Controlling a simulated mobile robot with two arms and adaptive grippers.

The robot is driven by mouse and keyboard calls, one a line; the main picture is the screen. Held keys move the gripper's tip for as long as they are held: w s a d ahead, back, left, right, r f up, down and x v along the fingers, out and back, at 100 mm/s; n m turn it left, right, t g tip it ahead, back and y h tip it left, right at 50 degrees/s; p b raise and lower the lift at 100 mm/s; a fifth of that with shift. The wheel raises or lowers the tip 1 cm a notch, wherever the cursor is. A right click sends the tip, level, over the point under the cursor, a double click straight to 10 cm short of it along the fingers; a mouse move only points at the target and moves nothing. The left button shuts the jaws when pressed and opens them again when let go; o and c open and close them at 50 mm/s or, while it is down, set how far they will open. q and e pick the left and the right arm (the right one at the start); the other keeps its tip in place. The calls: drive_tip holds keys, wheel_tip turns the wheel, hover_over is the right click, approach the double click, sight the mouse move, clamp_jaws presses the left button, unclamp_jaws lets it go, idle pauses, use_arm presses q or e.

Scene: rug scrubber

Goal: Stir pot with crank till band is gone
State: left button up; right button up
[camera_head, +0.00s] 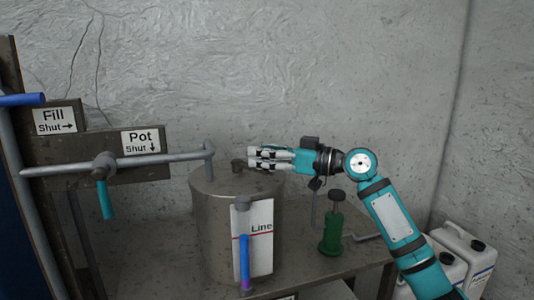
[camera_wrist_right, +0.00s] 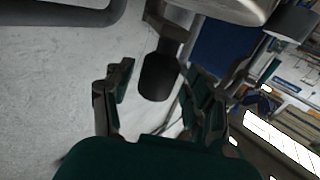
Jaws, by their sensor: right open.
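The grey metal pot (camera_head: 212,235) stands on the bench. A dark knob (camera_head: 238,165) shows on its top, seemingly the crank's handle. In the right wrist view a dark rounded handle (camera_wrist_right: 158,78) on a short arm lies beyond and between the fingers. My right gripper (camera_head: 250,158) is open, just right of the knob over the pot's top; I cannot tell whether it touches. A sight tube on the pot's front has blue liquid (camera_head: 244,258) and a purple band (camera_head: 246,284) at its bottom, beside a white "Line" plate (camera_head: 262,250). My left gripper is not in view.
A grey pipe (camera_head: 145,161) with a teal valve handle (camera_head: 106,200) runs to the pot from the left. "Fill" (camera_head: 55,121) and "Pot" (camera_head: 141,141) signs hang behind. A green device (camera_head: 331,236) stands right of the pot, below my right arm. White jugs (camera_head: 465,252) stand at lower right.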

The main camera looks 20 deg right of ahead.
drive_tip(key=v, duration=1.2)
